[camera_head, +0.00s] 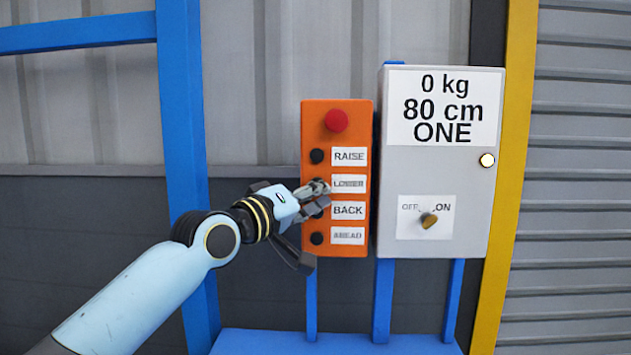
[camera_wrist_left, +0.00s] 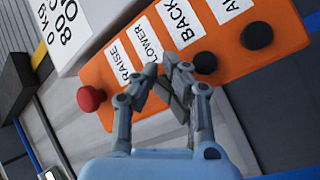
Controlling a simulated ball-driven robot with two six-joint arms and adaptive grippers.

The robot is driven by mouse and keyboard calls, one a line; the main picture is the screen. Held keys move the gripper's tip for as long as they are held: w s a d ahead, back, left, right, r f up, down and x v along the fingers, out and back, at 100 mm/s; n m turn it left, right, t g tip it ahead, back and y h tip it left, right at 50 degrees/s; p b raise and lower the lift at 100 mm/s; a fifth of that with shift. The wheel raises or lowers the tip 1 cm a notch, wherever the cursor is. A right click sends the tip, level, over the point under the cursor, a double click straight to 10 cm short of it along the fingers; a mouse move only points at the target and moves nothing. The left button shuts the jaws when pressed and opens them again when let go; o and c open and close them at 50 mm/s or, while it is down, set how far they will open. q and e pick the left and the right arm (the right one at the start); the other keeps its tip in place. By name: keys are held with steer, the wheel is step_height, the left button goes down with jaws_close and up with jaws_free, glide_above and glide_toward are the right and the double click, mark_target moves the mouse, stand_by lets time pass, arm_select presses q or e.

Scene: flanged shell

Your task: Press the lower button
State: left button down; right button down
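The orange control box (camera_head: 312,110) hangs upright with a red knob on top and a column of black buttons beside white labels. The LOWER label (camera_head: 350,184) is second from the top; it also shows in the left wrist view (camera_wrist_left: 148,40). My left gripper (camera_head: 322,188) is at the LOWER row, its fingers overlapping the label's left edge. In the left wrist view, its fingertips (camera_wrist_left: 162,68) are drawn together, empty, in front of the panel. The lower button is hidden behind the fingers, so contact cannot be told. My right gripper is out of view.
The RAISE button (camera_head: 317,156) is just above and the BACK button (camera_wrist_left: 205,62) just below, close to the fingers. A grey box (camera_head: 440,175) with a display reading "0 kg 80 cm ONE" and an OFF/ON knob (camera_head: 428,220) stands right of the panel. Blue posts (camera_head: 183,110) stand left.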

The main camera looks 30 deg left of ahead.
arm_select(q)
steer(key=shift+s+d, duration=0.15)
steer(key=shift+s, duration=0.15)
steer(key=s+d+p, duration=0.2)
steer(key=s+p, duration=0.1)
steer(key=s, duration=0.2)
steer(key=shift+s+d, duration=0.2)
steer(key=shift+d, duration=0.15)
